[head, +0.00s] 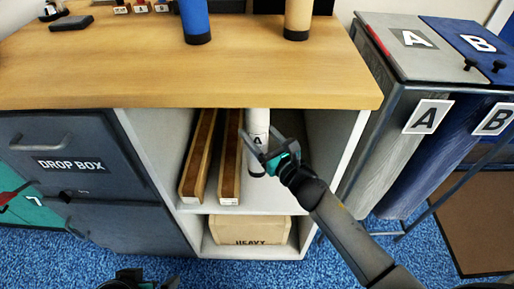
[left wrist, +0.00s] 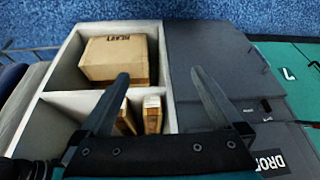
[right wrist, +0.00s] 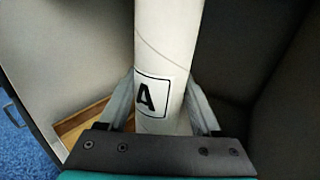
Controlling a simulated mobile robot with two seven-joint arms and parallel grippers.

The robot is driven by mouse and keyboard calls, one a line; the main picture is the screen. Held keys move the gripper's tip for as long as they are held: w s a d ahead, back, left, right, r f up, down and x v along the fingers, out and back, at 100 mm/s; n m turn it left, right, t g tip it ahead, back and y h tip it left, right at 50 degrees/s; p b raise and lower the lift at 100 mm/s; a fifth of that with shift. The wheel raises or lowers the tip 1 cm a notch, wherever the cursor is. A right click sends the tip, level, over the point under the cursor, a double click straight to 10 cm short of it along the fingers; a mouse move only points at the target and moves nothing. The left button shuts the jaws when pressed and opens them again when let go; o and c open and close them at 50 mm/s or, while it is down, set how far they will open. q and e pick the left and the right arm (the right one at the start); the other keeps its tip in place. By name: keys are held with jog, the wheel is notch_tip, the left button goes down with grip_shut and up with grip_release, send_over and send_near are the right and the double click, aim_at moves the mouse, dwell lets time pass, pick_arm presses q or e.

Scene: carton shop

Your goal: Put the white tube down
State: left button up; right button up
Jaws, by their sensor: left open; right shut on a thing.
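The white tube (head: 257,124) has a black "A" label and a dark end cap. It is upright inside the upper shelf compartment (head: 292,205), to the right of two long wooden pieces. My right gripper (head: 261,150) is shut on the tube, and the tube also fills the middle of the right wrist view (right wrist: 165,45). Whether its lower end touches the shelf floor is not clear. My left gripper (left wrist: 158,85) is open and empty; in the head view only a dark part of it shows at the bottom edge.
Two long brown wooden pieces (head: 198,158) lean in the same compartment. A "HEAVY" box (head: 250,231) sits in the compartment below. A blue tube (head: 194,18) and a tan tube (head: 298,15) stand on the wooden top (head: 120,60). Grey bin A (head: 385,150) stands at right.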

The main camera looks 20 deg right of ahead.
aim_at(257, 143)
jog(key=shift+w+d, duration=0.15)
jog(key=shift+w, duration=0.4)
jog(key=shift+s+f, duration=0.1)
jog(key=shift+f, duration=0.2)
notch_tip(257, 143, down, 2)
jog(key=shift+b, duration=0.95)
jog(key=shift+f, duration=0.35)
jog(key=shift+f+b, duration=0.65)
jog(key=shift+b, duration=0.1)
jog(key=shift+f+b, duration=0.55)
jog(key=shift+f, duration=0.25)
jog(key=shift+f+b, duration=0.25)
jog(key=shift+b, duration=0.05)
pick_arm(q)
jog(key=w+d+r+t+h, duration=0.1)
jog(key=w+d+t+h, duration=0.3)
jog(key=d+t, duration=0.4)
jog(key=shift+w+d+r, duration=0.3)
jog(key=shift+w+d, duration=0.45)
jog(key=shift+w, duration=0.1)
pick_arm(e)
jog(key=shift+f, duration=0.1)
